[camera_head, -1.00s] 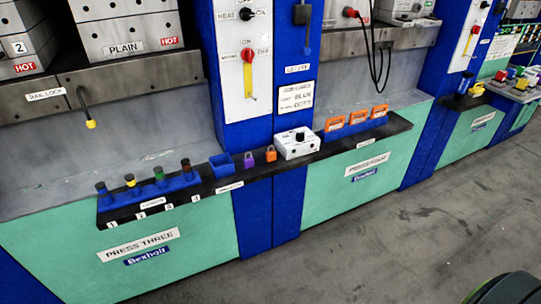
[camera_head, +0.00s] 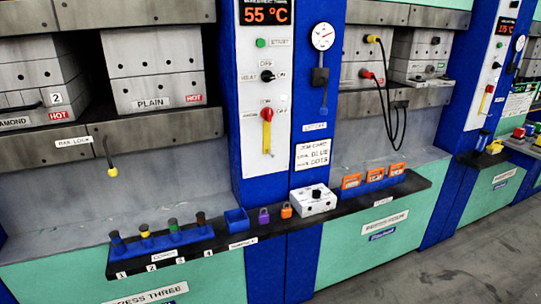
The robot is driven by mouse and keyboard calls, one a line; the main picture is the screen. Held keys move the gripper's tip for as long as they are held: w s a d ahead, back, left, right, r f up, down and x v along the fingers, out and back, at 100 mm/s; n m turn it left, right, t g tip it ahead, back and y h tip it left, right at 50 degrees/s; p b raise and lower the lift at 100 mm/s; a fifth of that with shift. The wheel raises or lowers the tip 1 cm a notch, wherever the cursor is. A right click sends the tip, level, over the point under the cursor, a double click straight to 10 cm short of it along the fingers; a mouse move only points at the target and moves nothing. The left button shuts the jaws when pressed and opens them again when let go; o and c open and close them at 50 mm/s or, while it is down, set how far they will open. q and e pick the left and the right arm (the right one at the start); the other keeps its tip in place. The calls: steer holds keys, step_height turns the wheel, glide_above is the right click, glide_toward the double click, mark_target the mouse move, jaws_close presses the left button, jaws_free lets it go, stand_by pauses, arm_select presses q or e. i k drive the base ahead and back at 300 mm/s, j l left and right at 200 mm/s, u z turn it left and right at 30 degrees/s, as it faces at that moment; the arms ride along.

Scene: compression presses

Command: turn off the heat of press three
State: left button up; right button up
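The press three label (camera_head: 145,297) is on the green front panel at lower left. The white control panel (camera_head: 250,100) is on the blue column at centre. On it, the black heat knob (camera_head: 267,76) sits between the word HEAT on its left and ON on its right; its pointer seems turned toward ON, but it is small. The display (camera_head: 265,14) above reads 55 °C in red. Neither of my grippers is in view.
A dark ledge (camera_head: 225,245) juts out below the panel, bearing a blue tray of knobbed pegs (camera_head: 160,240), two padlocks and a white box (camera_head: 313,200). Hot-marked blocks (camera_head: 152,70) stand left. A pressure gauge (camera_head: 323,36) is right. Grey floor is free at lower right.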

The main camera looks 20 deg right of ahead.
mark_target(266, 76)
steer(key=i+l+z, duration=0.15)
steer(key=z, duration=0.65)
